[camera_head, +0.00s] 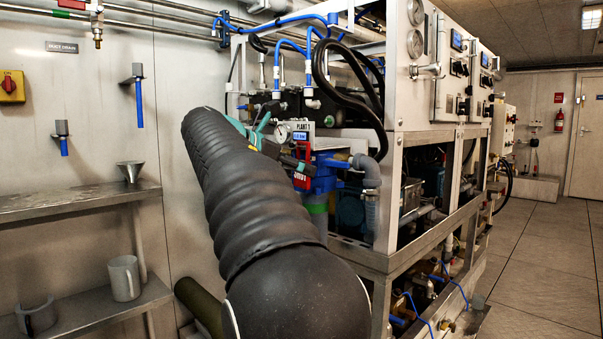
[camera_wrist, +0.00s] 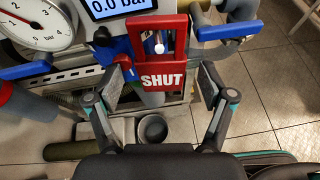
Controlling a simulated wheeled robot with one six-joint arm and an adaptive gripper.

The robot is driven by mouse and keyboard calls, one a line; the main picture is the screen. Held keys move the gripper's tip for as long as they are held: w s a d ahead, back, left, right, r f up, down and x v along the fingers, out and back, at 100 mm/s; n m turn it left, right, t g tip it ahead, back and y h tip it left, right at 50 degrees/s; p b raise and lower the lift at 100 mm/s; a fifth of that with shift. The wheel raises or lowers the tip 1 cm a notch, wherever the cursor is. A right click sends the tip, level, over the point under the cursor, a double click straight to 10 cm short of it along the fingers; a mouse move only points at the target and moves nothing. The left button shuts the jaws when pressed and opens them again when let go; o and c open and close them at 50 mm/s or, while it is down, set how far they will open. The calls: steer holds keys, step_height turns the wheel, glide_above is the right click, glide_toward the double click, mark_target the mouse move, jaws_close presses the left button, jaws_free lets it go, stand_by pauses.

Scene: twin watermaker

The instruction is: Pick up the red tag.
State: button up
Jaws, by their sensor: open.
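The red tag (camera_wrist: 163,80), marked SHUT, hangs upright in front of blue piping in the wrist view, with a small pale peg or hook in the slot near its top. In the head view, the red tag (camera_head: 302,178) hangs below the small PLANT 1 display, partly covered by my gripper and arm. My gripper (camera_wrist: 160,86) is open, with one finger on each side of the tag's lower part in the wrist view. Gaps show between both fingers and the tag. I cannot tell how far the fingertips are from it in depth.
A round gauge (camera_wrist: 35,25) and a 0.0 bar display (camera_wrist: 122,6) sit close above. Blue handles (camera_wrist: 228,30) flank the tag. Steel shelves (camera_head: 85,200) stand left; a machine rack (camera_head: 420,130) stands right. Tiled floor (camera_head: 545,260) is open at right.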

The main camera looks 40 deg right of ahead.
steer(key=c, duration=1)
steer(key=shift+r, duration=0.15)
